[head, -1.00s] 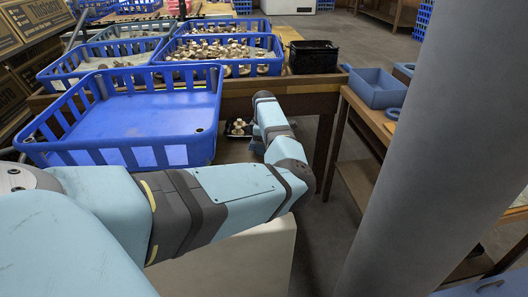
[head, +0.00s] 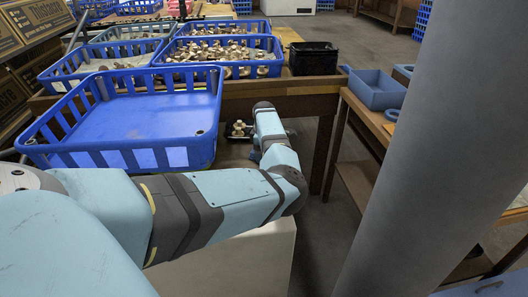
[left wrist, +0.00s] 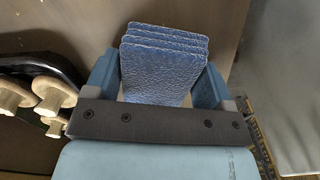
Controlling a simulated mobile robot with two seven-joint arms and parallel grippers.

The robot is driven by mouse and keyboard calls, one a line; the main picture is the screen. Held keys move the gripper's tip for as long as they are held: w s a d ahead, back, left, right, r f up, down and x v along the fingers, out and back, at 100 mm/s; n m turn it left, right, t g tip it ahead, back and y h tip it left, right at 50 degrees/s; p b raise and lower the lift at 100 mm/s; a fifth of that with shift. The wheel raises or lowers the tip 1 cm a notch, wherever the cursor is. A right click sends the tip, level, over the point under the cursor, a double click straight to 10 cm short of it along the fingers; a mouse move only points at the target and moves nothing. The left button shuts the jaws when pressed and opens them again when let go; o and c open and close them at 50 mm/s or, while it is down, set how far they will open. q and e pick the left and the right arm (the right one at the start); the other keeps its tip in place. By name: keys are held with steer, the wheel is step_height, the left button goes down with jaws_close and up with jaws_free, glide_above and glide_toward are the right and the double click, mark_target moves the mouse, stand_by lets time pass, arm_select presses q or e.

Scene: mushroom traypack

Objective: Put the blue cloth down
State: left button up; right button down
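The blue cloth (left wrist: 162,68) shows in the left wrist view as a folded, textured stack with several layers. It sits between the two fingers of my left gripper (left wrist: 157,85), which press against its sides. In the head view my left forearm reaches to the tray-side of the table, and its wrist hides most of the gripper (head: 256,152). The cloth cannot be made out there. Whether the cloth touches the surface beneath it is unclear. My right gripper is not in view.
A black tray of mushrooms (head: 238,121) lies beside my left wrist. An empty blue crate (head: 150,155) stands to the left, with mushroom crates (head: 270,70) behind. A black bin (head: 314,57) and a blue-grey box (head: 376,92) stand right. A grey column (head: 430,150) blocks the right.

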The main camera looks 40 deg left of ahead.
arm_select(q)
steer(key=shift+o, duration=0.4)
steer(key=shift+s+d+f, duration=0.15)
steer(key=shift+s+f, duration=0.05)
steer(key=shift+f, duration=0.15)
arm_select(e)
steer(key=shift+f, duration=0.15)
arm_select(q)
steer(key=shift+f, duration=0.1)
steer(key=shift+r+b, duration=0.2)
steer(key=shift+b, duration=1)
steer(key=r+p, duration=0.1)
steer(key=r, duration=0.1)
steer(key=r+p, duration=0.3)
steer(key=r, duration=0.2)
steer(key=shift+w+d+p, duration=0.2)
steer(key=shift+d+p, duration=0.1)
step_height(320, 180, up, 8)
steer(key=p, duration=0.1)
steer(key=shift+f+p, duration=0.15)
steer(key=shift+p, duration=0.25)
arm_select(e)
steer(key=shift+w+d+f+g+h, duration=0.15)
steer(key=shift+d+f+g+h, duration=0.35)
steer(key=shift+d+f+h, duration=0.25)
